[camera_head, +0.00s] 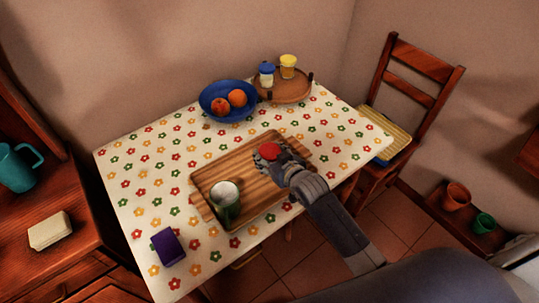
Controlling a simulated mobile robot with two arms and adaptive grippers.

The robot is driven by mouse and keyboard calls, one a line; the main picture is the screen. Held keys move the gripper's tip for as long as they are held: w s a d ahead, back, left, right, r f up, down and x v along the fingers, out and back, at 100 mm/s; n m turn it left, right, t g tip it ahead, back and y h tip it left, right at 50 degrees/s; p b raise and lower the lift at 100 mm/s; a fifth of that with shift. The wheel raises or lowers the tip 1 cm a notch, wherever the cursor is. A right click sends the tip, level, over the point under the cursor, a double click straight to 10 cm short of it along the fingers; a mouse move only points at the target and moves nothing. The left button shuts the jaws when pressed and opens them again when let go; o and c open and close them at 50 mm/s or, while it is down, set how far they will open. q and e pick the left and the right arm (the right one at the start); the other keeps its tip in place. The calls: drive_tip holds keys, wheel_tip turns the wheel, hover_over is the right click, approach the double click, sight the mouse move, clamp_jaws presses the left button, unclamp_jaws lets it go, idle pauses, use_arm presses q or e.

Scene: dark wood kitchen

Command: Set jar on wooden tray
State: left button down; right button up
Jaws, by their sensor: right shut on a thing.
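A rectangular wooden tray (252,184) lies on the flowered tablecloth in the middle of the table. My right gripper (276,158) is shut on a jar with a red lid (268,151) over the tray's far right part. The gripper hides most of the jar, and I cannot tell whether its base touches the tray. A green cup (228,212) with a pale inside stands on the tray's near left part. My left gripper is not in view.
A blue bowl of fruit (211,107) stands at the back, beside a round wooden tray (293,92) with a blue-lidded jar (267,78) and a yellow-lidded jar (287,68). A purple box (168,247) lies at the near left. A chair (418,70) stands at the right.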

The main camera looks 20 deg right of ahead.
drive_tip(key=shift+f, duration=0.3)
drive_tip(key=shift+f, duration=0.1)
drive_tip(key=o, duration=1.3)
drive_tip(key=shift+f, duration=0.1)
drive_tip(key=shift+o, duration=0.2)
drive_tip(key=shift+r, duration=0.2)
drive_tip(key=v, duration=1.2)
drive_tip(key=shift+f, duration=0.1)
